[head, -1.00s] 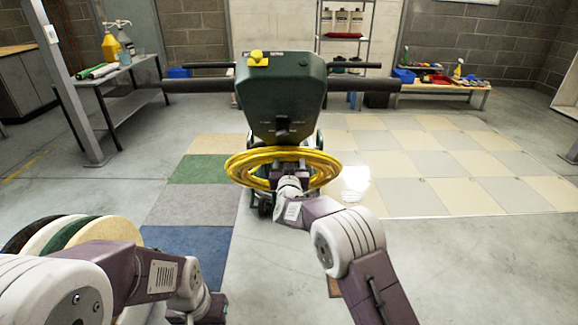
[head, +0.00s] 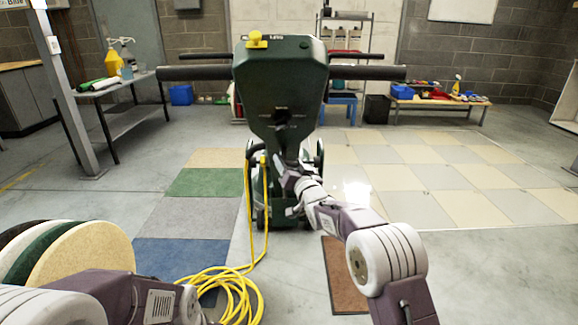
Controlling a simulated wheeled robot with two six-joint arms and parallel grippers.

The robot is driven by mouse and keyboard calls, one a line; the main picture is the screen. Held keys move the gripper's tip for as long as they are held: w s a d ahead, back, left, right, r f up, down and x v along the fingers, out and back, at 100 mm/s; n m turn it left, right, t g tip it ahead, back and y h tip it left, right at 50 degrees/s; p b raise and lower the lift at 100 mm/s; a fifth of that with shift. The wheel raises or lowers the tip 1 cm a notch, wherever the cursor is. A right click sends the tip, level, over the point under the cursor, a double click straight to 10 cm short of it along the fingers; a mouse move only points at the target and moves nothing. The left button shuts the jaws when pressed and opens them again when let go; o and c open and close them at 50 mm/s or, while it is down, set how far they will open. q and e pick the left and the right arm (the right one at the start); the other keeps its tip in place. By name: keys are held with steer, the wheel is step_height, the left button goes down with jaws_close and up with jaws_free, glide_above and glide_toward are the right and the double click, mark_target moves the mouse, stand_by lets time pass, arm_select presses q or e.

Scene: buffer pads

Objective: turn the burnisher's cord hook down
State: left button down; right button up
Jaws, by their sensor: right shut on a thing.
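The burnisher (head: 262,90) stands upright ahead of me, a dark green body with black handlebars and a yellow knob on top. My right gripper (head: 284,164) is at the lower middle of its rear face, shut on the cord hook, which the gripper and wrist mostly hide. I cannot make out which way the hook points. A small dark fitting (head: 290,119) shows higher on the same face. The yellow cord (head: 235,297) hangs from the burnisher's left side and lies in loose loops on the floor. My left arm is at the bottom left; its gripper is out of view.
Several round pads (head: 85,262) stand on edge at the lower left. A brown mat (head: 343,275) lies right of the burnisher. A table with bottles (head: 110,88) is at the left, a low bench (head: 440,102) at the back right. The tiled floor at the right is clear.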

steer(key=shift+r, duration=0.1)
steer(key=o, duration=1.4)
steer(key=shift+c, duration=0.2)
steer(key=shift+s, duration=0.1)
steer(key=shift+s+d, duration=0.15)
steer(key=shift+s, duration=0.1)
steer(key=p+v, duration=0.2)
steer(key=v, duration=0.6)
steer(key=shift+s+p, duration=0.15)
steer(key=shift+p, duration=0.2)
